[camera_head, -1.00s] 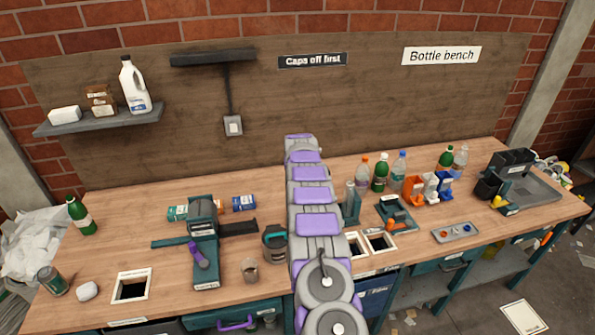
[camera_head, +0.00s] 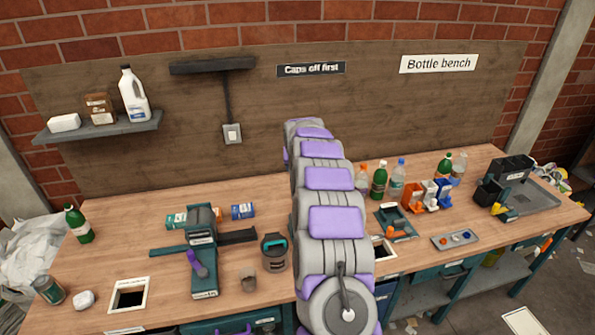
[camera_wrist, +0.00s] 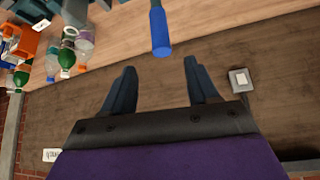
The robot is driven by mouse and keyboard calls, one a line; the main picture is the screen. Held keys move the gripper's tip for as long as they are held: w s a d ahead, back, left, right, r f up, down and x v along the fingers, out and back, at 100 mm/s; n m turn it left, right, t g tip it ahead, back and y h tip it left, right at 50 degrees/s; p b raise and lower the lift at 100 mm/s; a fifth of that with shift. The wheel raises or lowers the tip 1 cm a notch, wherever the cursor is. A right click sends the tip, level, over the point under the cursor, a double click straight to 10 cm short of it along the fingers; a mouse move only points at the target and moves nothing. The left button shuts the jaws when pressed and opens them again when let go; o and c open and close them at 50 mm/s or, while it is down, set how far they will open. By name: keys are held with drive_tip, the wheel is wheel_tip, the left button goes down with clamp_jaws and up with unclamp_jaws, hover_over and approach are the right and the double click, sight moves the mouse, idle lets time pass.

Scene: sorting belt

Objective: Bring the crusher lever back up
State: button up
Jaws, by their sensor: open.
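A rod with a blue grip (camera_wrist: 161,35) hangs into the top of the wrist view, its end between and just beyond my fingertips. It looks like a lever, but its base is out of view and my arm hides that spot in the head view. My gripper (camera_wrist: 160,65) is open and empty, with the blue grip apart from both fingers. In the head view, a teal machine (camera_head: 203,245) with a purple-handled lever (camera_head: 196,263) stands on the left of the bench; that handle slants down toward the front. I cannot tell which is the crusher.
My arm crosses the middle of the bench. Bottles (camera_head: 379,180), colored holders (camera_head: 413,198) and a small tray (camera_head: 455,240) stand to its right. A wall switch (camera_head: 232,133) is behind.

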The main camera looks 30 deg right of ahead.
drive_tip(key=shift+v, duration=2.25)
drive_tip(key=s+a+n+g+y+b, duration=0.3)
drive_tip(key=s+a+b, duration=0.2)
drive_tip(key=s+a, duration=1.65)
drive_tip(key=s+a+f+g+b, duration=0.1)
drive_tip(key=s+a+f, duration=0.1)
drive_tip(key=s, duration=0.9)
drive_tip(key=s+a+f+n+g+b, duration=0.1)
drive_tip(key=s+a+f+g+b, duration=0.1)
drive_tip(key=s, duration=0.9)
drive_tip(key=s+a+f+n+g+b, duration=0.1)
drive_tip(key=s+a+f, duration=0.2)
drive_tip(key=s, duration=0.9)
drive_tip(key=shift+a+f+g+b, duration=0.3)
drive_tip(key=shift+a+f+g, duration=0.1)
drive_tip(key=shift+f, duration=0.2)
